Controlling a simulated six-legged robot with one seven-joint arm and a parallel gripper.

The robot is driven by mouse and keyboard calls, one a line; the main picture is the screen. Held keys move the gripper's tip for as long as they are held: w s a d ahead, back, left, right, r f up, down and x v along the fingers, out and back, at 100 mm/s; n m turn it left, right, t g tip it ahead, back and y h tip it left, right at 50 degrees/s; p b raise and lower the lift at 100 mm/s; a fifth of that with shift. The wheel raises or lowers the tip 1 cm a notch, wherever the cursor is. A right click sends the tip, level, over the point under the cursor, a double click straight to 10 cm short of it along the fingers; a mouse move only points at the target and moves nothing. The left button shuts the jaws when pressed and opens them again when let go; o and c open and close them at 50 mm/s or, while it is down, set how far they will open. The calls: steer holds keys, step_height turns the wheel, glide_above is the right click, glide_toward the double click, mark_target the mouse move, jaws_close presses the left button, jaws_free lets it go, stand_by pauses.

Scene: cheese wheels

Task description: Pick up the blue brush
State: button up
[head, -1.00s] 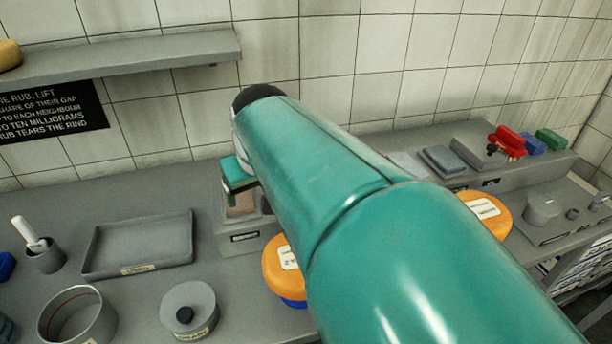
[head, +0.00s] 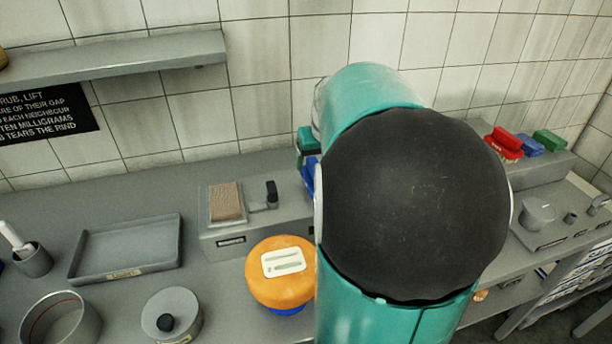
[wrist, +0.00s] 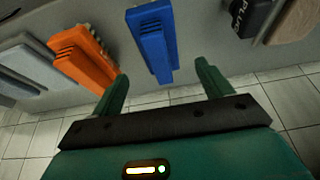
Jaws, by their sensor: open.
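My gripper (wrist: 160,72) is open, and nothing is between its fingers that it grips. The blue brush (wrist: 155,40) shows ahead in the wrist view, its near end in line with the gap between the fingertips, with space on both sides. An orange brush (wrist: 84,55) lies left of it, its near end close to the left finger. In the head view my arm hides most of this spot. Only a teal part of my gripper (head: 306,140) and a bit of blue (head: 310,178), perhaps the brush, show at the arm's left edge.
A black labelled object (wrist: 250,18) lies right of the blue brush. In the head view, red (head: 505,143), blue (head: 530,146) and green (head: 550,141) blocks stand on the back right ledge. An orange cheese wheel (head: 280,285) and an empty tray (head: 125,265) are to the left.

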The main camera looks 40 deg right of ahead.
steer(key=shift+w+f, duration=0.25)
steer(key=shift+f, duration=0.3)
steer(key=x, duration=0.5)
steer(key=shift+d, duration=0.15)
steer(key=shift+w+f, duration=0.2)
steer(key=shift+f, duration=0.1)
steer(key=shift+f, duration=0.25)
steer(key=c, duration=1.2)
steer(key=shift+o, duration=0.2)
steer(key=shift+r, duration=0.15)
